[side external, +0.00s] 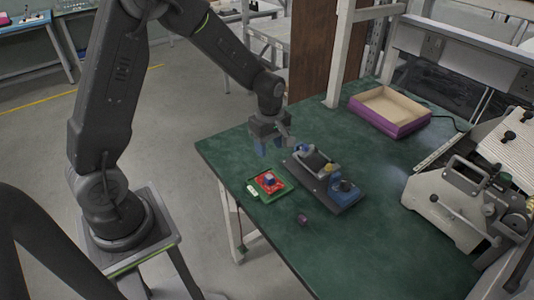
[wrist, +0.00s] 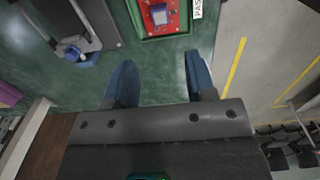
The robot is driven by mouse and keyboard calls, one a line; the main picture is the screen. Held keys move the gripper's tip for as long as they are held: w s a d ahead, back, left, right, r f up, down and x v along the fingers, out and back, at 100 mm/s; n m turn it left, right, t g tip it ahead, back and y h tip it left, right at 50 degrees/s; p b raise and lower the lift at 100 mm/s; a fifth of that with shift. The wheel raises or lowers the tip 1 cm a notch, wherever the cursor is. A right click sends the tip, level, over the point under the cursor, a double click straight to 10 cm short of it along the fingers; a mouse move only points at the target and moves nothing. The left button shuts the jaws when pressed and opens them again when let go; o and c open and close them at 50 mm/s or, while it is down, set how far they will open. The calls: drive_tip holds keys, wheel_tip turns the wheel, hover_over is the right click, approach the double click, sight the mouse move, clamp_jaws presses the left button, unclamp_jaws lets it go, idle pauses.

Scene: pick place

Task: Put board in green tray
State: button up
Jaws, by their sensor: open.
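A red board (side external: 269,182) with a blue-and-white part on it lies inside the green tray (side external: 256,199) near the table's left front edge. In the wrist view the red board (wrist: 181,24) sits within the walls of the green tray (wrist: 137,17), partly cut off by the frame's top edge. My gripper (side external: 272,146) is above the table, behind the tray and apart from it. In the wrist view my gripper (wrist: 161,72) has its two blue fingers spread, with only bare green table between them.
A dark fixture with blue parts (side external: 343,190) stands right of the tray; it also shows in the wrist view (wrist: 78,52). A small purple item (side external: 302,219) lies in front. A purple-sided box (side external: 375,117) is at the back, a grey machine (side external: 450,200) at right.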

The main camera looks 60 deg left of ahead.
drive_tip(key=s+d+r+m+t, duration=0.2)
drive_tip(key=s+r+m, duration=0.25)
drive_tip(key=r, duration=0.25)
drive_tip(key=s+d+r+m+t, duration=0.1)
drive_tip(key=s+d+r+m, duration=0.1)
drive_tip(key=s+r+m, duration=0.45)
drive_tip(key=s+d+r+m+t, duration=0.2)
drive_tip(key=s+d+r+m, duration=0.1)
drive_tip(key=s+r+m, duration=0.3)
drive_tip(key=shift+s+m+t, duration=0.3)
drive_tip(key=shift+s+m, duration=0.2)
drive_tip(key=shift+s, duration=0.6)
